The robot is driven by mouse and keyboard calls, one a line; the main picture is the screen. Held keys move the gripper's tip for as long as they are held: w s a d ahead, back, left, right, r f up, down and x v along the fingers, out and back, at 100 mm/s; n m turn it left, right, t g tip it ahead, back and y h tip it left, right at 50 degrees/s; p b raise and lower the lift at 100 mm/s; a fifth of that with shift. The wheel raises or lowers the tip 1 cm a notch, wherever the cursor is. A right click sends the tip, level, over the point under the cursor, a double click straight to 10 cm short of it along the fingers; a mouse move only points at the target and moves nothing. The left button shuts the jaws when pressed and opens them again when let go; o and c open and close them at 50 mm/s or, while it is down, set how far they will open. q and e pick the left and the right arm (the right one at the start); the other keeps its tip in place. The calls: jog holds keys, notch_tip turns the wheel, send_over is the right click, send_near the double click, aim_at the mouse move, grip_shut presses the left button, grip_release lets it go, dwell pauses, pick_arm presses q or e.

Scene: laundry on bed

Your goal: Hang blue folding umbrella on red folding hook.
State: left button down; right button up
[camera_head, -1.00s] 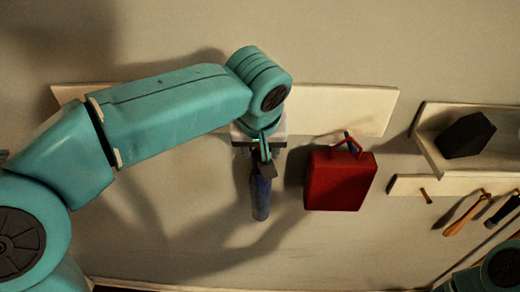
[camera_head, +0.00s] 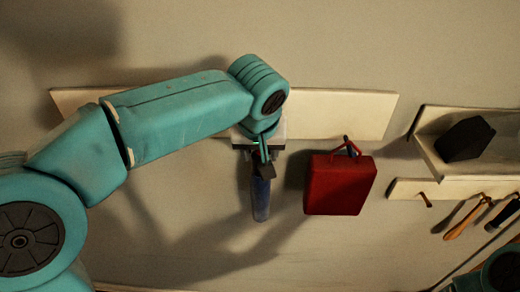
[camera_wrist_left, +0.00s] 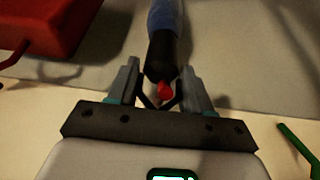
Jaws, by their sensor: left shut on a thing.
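The blue folding umbrella (camera_head: 261,200) hangs nearly upright below my left gripper (camera_head: 264,168), in front of the wall. In the left wrist view, my left gripper (camera_wrist_left: 160,88) has its fingers on either side of the black handle end of the umbrella (camera_wrist_left: 166,18). A small red tip (camera_wrist_left: 165,88), perhaps the red folding hook, shows between the fingers at the handle end. I cannot tell whether a loop sits around it. My gripper and wrist hide this spot in the head view. My right gripper is not in view.
A red case (camera_head: 340,185) hangs from a peg on the pale wall board (camera_head: 340,108), just right of the umbrella. A green hook (camera_wrist_left: 298,145) shows in the left wrist view. A shelf with a dark block (camera_head: 466,137) and hanging tools are farther right.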

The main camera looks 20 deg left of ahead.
pick_arm(q)
jog(key=shift+c, duration=2)
grip_release()
jog(key=shift+r, duration=0.15)
jog(key=p+v, duration=0.1)
jog(key=v, duration=1.5)
jog(key=shift+s, duration=0.25)
